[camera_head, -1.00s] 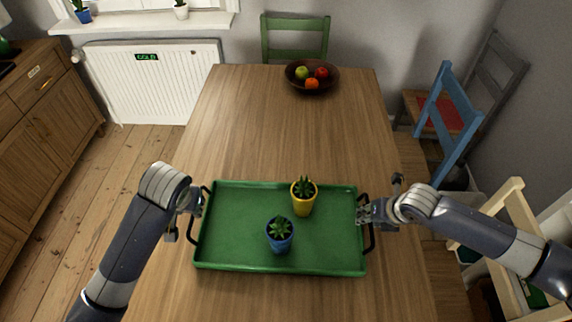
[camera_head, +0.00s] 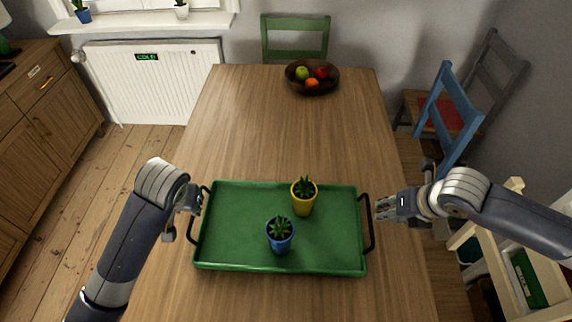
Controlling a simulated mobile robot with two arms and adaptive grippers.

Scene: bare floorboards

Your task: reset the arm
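My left gripper (camera_head: 190,206) is at the left handle of the green tray (camera_head: 225,235); its fingers are small and partly hidden, so I cannot tell whether it is open or shut. My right gripper (camera_head: 385,208) is to the right of the tray's right handle, apart from it, and holds nothing that I can see. How far its fingers are spread is not clear. The tray lies on the table and carries a yellow pot (camera_head: 303,203) and a blue pot (camera_head: 280,242), each with a green plant and upright.
The wooden table (camera_head: 290,130) is clear between the tray and a brown fruit bowl (camera_head: 312,86) at the far end. A green chair (camera_head: 295,38) stands behind it, and a blue chair (camera_head: 450,110) is at the right. A white radiator (camera_head: 150,95) is at the left wall.

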